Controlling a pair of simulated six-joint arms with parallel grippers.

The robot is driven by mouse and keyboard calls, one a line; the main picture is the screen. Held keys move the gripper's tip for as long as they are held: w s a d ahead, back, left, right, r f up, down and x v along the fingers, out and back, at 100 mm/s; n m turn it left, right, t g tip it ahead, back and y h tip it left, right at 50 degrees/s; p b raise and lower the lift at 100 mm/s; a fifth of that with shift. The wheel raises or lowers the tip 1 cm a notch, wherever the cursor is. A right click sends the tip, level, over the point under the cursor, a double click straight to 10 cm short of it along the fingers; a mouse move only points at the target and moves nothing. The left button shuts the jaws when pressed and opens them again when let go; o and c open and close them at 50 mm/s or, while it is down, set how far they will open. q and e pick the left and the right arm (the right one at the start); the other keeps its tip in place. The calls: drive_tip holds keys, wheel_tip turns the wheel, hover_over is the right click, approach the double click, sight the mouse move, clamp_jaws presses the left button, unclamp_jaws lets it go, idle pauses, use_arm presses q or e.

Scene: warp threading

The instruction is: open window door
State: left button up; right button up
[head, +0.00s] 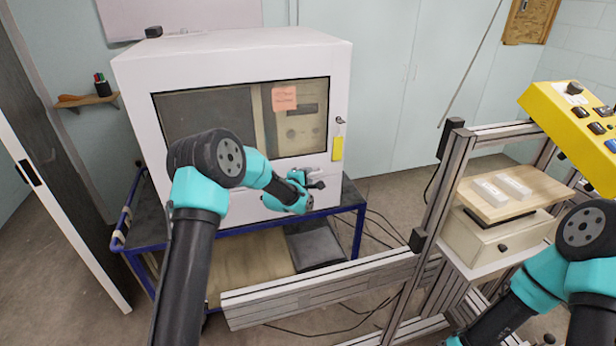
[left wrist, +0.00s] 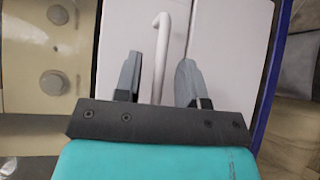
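The window door is the front of a white cabinet (head: 240,60), with a dark glass pane (head: 205,112) and a pink note (head: 284,98) on it. It looks shut. My left gripper (head: 318,180) is in front of the cabinet's lower right part, below the pane. In the left wrist view, a white hooked handle (left wrist: 161,50) stands between the two spread fingers of my left gripper (left wrist: 158,80). The fingers show gaps to the handle on both sides. In the head view the handle is hard to make out behind the gripper. My right gripper is out of view.
A yellow tag (head: 338,148) hangs at the cabinet's right edge. The cabinet stands on a blue-framed cart (head: 345,208). A metal-profile frame (head: 440,190) and a yellow button box (head: 570,105) stand to the right. Cables lie on the floor between.

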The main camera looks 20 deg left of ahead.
use_arm(q)
drive_tip(key=shift+w+d+f, duration=0.1)
drive_tip(key=shift+w, duration=0.4)
clamp_jaws()
